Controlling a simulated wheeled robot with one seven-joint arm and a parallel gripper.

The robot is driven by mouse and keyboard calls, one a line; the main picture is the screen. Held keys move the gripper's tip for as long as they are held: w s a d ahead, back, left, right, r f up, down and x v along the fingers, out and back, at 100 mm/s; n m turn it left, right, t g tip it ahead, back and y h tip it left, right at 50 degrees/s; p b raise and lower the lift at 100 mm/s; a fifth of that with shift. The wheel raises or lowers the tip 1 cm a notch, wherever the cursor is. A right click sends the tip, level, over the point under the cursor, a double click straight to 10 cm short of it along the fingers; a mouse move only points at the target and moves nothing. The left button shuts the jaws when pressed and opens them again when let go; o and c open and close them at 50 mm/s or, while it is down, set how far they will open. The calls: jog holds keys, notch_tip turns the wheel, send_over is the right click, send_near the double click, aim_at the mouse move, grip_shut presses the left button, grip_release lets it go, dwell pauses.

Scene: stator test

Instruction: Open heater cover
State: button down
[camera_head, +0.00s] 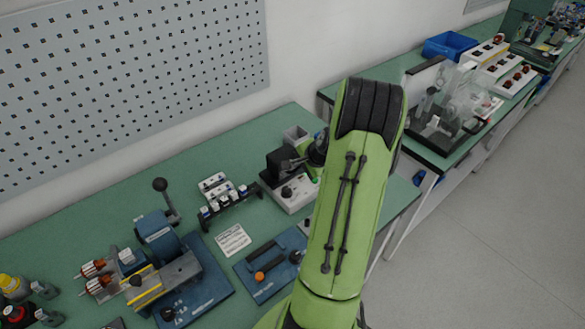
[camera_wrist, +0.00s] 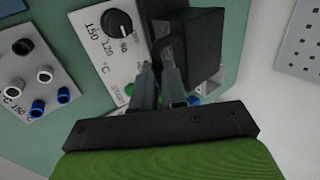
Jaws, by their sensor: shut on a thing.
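The heater (camera_head: 289,195) is a light box with a black knob on the green bench, left of my arm. Its knob and the 150, 120, 90 °C marks show in the wrist view (camera_wrist: 120,22). The black heater cover (camera_head: 278,164) stands at the heater's back; in the wrist view it is a dark block (camera_wrist: 200,45) right of the knob. My gripper (camera_wrist: 160,70) reaches the cover's near side, its two grey fingers close together around the dark handle. The fingertips partly hide the grip. How far the cover is raised is unclear.
A rack of small capped pieces (camera_head: 228,203) stands left of the heater. A blue press (camera_head: 165,250), a label card (camera_head: 232,239) and a blue plate with a handle (camera_head: 272,265) lie nearer. A pegboard wall (camera_head: 130,70) is behind.

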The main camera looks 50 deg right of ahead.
jog(key=shift+w+r+p, duration=0.2)
jog(key=shift+r+p, duration=0.05)
jog(key=shift+r, duration=0.25)
jog(key=shift+w+r+p, duration=0.2)
jog(key=shift+r, duration=0.3)
jog(key=shift+w+d+r, duration=0.1)
jog(key=shift+w+r, duration=0.05)
jog(key=shift+w, duration=0.05)
jog(key=shift+w+d+r+p, duration=0.15)
jog(key=shift+w+r+p, duration=0.5)
jog(key=shift+p, duration=0.2)
jog(key=shift+w+r, duration=0.25)
jog(key=shift+w+d+f, duration=0.1)
jog(key=shift+w+d+r+p, duration=0.2)
jog(key=shift+w+r+p, duration=0.6)
jog(key=shift+w+p, duration=0.25)
jog(key=shift+w+d+f, duration=0.1)
jog(key=shift+w, duration=0.2)
jog(key=shift+w+d+r+p, duration=0.1)
jog(key=shift+w+r+p, duration=0.15)
jog(key=shift+w, duration=0.35)
jog(key=shift+w+d+r+p, duration=0.1)
jog(key=shift+w+r+p, duration=0.1)
jog(key=shift+w, duration=0.35)
jog(key=shift+w+d, duration=0.15)
jog(key=shift+w, duration=0.15)
